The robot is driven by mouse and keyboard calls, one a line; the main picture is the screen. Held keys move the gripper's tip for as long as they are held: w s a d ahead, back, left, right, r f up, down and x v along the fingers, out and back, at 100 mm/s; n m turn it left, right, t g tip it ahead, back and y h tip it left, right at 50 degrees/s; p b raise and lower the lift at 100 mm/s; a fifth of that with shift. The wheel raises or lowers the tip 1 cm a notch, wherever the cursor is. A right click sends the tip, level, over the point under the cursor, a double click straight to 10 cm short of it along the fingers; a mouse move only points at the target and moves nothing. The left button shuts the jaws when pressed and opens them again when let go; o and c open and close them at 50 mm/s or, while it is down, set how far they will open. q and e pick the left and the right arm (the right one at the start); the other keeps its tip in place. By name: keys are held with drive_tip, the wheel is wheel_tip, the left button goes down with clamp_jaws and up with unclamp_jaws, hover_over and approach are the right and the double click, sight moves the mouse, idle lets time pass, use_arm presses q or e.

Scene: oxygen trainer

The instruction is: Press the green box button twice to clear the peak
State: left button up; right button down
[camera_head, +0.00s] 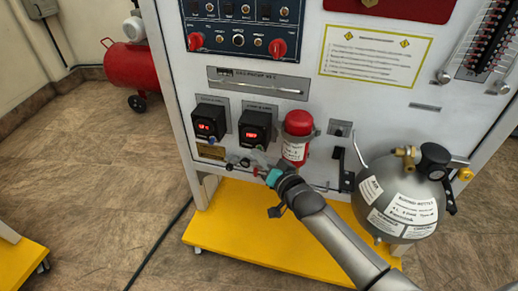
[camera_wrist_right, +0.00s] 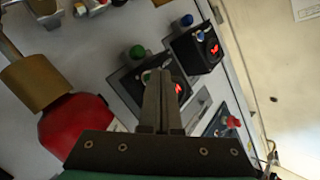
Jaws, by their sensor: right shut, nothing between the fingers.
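Two black boxes with red lit displays are on the white panel, a left box (camera_head: 208,121) and a right box (camera_head: 255,129). In the right wrist view a green knob (camera_wrist_right: 137,52) stands beside one black box (camera_wrist_right: 125,88). A paler green button (camera_wrist_right: 147,77) on that box is partly covered by my fingers. My right gripper (camera_head: 259,160) is shut and empty, just below the right box in the head view. In the right wrist view its fingertips (camera_wrist_right: 161,75) overlap this box; I cannot tell whether they touch the button. My left gripper is not in view.
A red cylinder (camera_head: 297,137) is mounted right of the boxes. A grey bottle (camera_head: 400,196) with a gauge stands farther right. In the right wrist view a blue knob (camera_wrist_right: 187,20) is near the other box (camera_wrist_right: 198,49). A yellow base (camera_head: 230,232) lies below.

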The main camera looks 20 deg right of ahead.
drive_tip(key=shift+w+d, duration=0.15)
drive_tip(key=shift+w, duration=0.1)
idle(0.4)
drive_tip(key=shift+s, duration=0.1)
drive_tip(key=shift+s+a+p, duration=0.45)
drive_tip(key=shift+s+p, duration=0.15)
drive_tip(key=shift+p, duration=0.1)
drive_tip(key=s+a+p, duration=0.1)
drive_tip(key=s, duration=0.1)
drive_tip(key=s+a+p, duration=0.1)
drive_tip(key=s+p, duration=0.1)
drive_tip(key=shift+a, duration=0.4)
drive_tip(key=shift+s+f, duration=0.1)
